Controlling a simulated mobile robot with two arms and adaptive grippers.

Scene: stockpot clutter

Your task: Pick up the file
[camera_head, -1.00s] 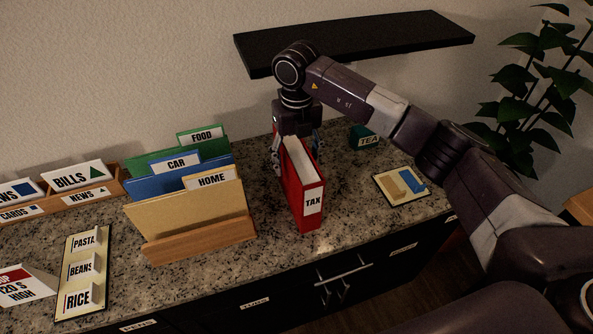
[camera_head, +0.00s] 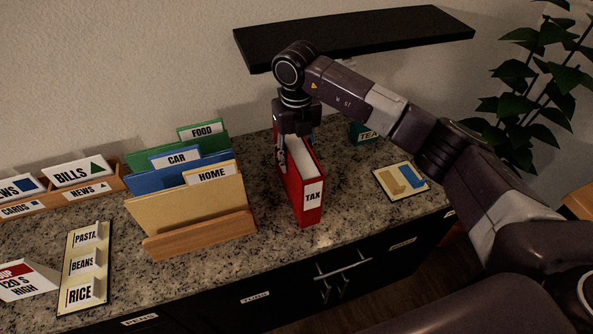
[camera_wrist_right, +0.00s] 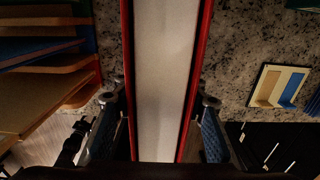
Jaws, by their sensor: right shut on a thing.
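The file is a red binder (camera_head: 312,218) with white pages and a TAX label, upright on the granite counter in the head view. My right gripper (camera_head: 297,150) reaches down from above and is shut on the binder's back part. In the right wrist view the fingers (camera_wrist_right: 168,135) sit on both sides of the binder (camera_wrist_right: 166,70). The head view does not clearly show a gap under the binder. My left gripper is in neither view.
A wooden holder (camera_head: 200,238) with HOME, CAR and FOOD folders stands left of the binder. A TEA box (camera_head: 366,133) and a small tray (camera_head: 384,187) are to the right. A black shelf (camera_head: 360,42) hangs above. A PASTA, BEANS, RICE rack (camera_head: 72,300) stands at left.

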